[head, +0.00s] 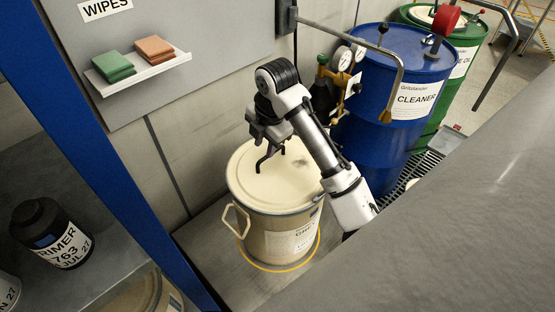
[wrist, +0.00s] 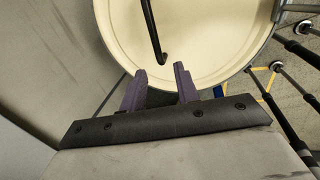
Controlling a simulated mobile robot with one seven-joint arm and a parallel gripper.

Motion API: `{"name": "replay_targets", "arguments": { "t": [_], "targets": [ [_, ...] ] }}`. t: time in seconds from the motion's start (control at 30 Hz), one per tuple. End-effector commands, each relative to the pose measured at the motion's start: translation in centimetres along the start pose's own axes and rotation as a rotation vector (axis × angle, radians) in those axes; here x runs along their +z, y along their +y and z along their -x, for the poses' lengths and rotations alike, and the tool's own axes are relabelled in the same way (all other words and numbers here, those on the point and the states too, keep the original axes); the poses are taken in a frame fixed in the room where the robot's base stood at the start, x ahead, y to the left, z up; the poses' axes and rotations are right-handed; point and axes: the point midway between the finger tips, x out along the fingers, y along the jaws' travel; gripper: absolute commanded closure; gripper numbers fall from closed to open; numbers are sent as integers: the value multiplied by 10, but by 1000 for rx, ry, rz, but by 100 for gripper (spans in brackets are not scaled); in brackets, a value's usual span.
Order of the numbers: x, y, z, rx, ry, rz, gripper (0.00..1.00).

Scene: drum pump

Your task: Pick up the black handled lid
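The cream round lid (head: 297,181) lies on top of a cream drum (head: 280,238) by the wall. In the wrist view the lid (wrist: 215,50) fills the upper middle. Its black bar handle (wrist: 152,32) comes down from the top edge, and its bent end is just beyond my fingertips. My gripper (wrist: 158,82) is open, with two purple fingers apart and nothing between them. In the head view my gripper (head: 270,155) is over the lid, and its dark fingers and the handle overlap, so the gap is hard to judge.
A blue cleaner drum (head: 385,150) with gauges and pipes stands right of the lid, with a green drum (head: 465,50) behind. A shelf of wipes (head: 140,66) is on the wall. A blue post (head: 120,150) and a black primer bottle (head: 45,225) are at left.

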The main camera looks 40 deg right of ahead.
Motion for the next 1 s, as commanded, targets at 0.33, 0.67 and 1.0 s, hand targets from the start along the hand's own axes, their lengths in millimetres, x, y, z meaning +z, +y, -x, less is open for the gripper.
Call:
{"name": "replay_targets", "arguments": {
  "t": [0.33, 0.67, 1.0],
  "targets": [
    [0, 0, -29, 0, 0, 0, 69],
    [5, 0, -66, -2, 2, -1, 69],
    [5, 0, -79, 0, -1, 1, 69]
  ]
}}
